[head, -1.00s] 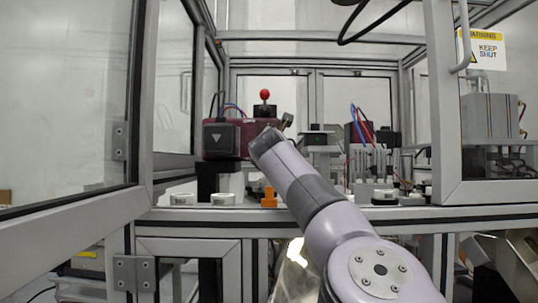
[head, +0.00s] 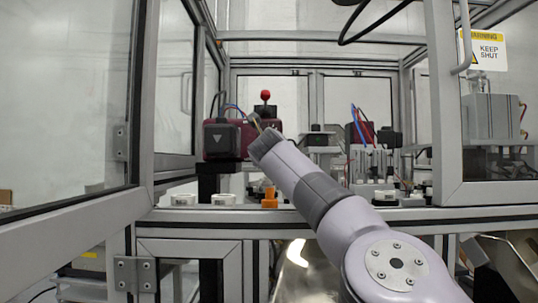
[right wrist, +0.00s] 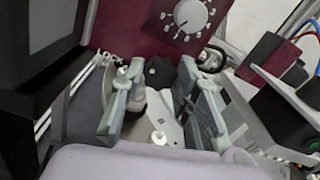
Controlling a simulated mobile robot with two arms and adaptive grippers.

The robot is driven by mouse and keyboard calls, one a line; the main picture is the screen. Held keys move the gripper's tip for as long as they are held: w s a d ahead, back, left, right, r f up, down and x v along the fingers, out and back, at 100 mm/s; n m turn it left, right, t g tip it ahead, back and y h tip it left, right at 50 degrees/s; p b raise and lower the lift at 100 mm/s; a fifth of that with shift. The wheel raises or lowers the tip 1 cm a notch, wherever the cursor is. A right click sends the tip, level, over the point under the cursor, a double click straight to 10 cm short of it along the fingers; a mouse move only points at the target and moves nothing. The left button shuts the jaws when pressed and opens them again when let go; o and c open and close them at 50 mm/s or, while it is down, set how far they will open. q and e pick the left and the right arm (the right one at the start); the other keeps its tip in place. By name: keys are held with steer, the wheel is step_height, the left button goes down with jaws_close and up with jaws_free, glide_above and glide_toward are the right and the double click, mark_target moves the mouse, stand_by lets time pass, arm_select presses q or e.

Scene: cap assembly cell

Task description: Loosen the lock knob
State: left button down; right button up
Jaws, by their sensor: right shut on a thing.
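The knob's lower part and the exact finger contact are hard to see. In the head view my right arm reaches up to the maroon unit (head: 226,138), and its wrist hides the knob. My left gripper is not in view.
A white dial (right wrist: 190,14) sits on the maroon housing above the knob. A red ball-topped post (head: 265,95) stands on the unit. White round parts (head: 223,199) and an orange piece (head: 269,198) lie along the bench front. Frame posts and an open door border the cell.

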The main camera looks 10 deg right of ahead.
arm_select(q)
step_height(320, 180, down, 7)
steer(key=p, duration=0.2)
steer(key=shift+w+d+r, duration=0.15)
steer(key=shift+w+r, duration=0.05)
arm_select(e)
steer(key=shift+a+f+n, duration=0.1)
steer(key=shift+f+n, duration=0.05)
steer(key=shift+n, duration=6.55)
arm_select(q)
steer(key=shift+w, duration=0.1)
arm_select(e)
steer(key=o, duration=1.2)
steer(key=shift+c, duration=0.2)
steer(key=s+a, duration=0.2)
steer(key=s, duration=0.9)
steer(key=shift+s+a, duration=0.2)
steer(key=shift+s, duration=0.2)
